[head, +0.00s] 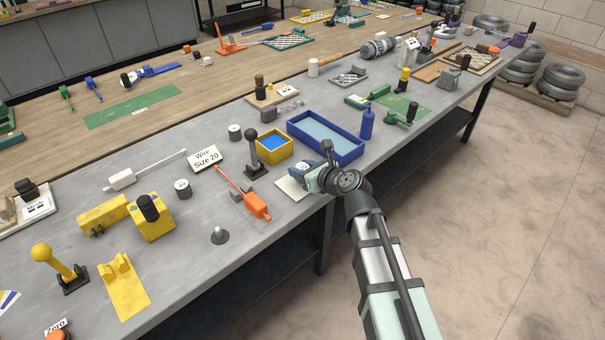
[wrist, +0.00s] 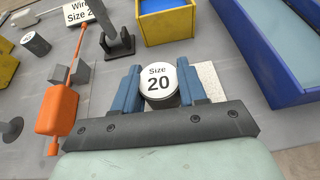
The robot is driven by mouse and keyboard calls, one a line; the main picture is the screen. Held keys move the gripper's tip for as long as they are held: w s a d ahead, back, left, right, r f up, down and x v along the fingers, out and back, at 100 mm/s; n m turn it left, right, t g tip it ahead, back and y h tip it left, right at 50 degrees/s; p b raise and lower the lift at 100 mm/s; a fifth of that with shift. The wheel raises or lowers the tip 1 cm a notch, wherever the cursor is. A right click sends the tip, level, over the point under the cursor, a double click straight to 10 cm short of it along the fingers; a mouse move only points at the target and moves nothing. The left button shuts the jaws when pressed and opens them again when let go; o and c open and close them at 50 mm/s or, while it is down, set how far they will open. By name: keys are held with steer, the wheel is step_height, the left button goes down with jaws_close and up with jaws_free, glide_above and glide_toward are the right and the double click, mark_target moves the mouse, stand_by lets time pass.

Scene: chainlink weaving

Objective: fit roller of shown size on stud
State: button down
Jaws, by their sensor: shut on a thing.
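My gripper (head: 304,170) is near the front edge of the grey bench. In the wrist view its two blue fingers (wrist: 158,90) are shut on a dark roller with a white top (wrist: 158,80) reading "Size 20". The roller is over or on a pale square plate (wrist: 211,78); I cannot tell if it touches. A sign (head: 205,158) reads "Wire Size 20". The stud (head: 220,235), a short peg on a round grey base, stands to the left, apart from my gripper; part shows in the wrist view (wrist: 10,130). Two other rollers stand on the bench, one (head: 235,131) farther back, one (head: 183,188) left.
An orange-handled tool (head: 256,205) lies on grey blocks between my gripper and the stud. A black lever (head: 253,150) stands upright behind it. A yellow bin (head: 274,146) and a blue tray (head: 328,140) are behind my gripper. Bench around the stud is clear.

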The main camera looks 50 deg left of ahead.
mark_target(300, 167)
step_height(300, 167, up, 7)
steer(key=shift+r, duration=0.25)
steer(key=shift+s+a+r, duration=0.15)
steer(key=shift+s, duration=0.1)
steer(key=s+a+n+g+h, duration=0.1)
steer(key=s+a+n+g, duration=0.2)
steer(key=s, duration=0.7)
steer(key=s+a+n+g, duration=0.3)
steer(key=s+g, duration=0.1)
steer(key=s, duration=0.7)
steer(key=s+d+n+g+h, duration=0.5)
steer(key=s+d+n, duration=0.1)
steer(key=shift+d+r+n+h, duration=0.15)
steer(key=shift+r+n+h, duration=0.15)
steer(key=shift+h, duration=0.1)
steer(key=shift+s, duration=0.1)
steer(key=shift+f, duration=0.1)
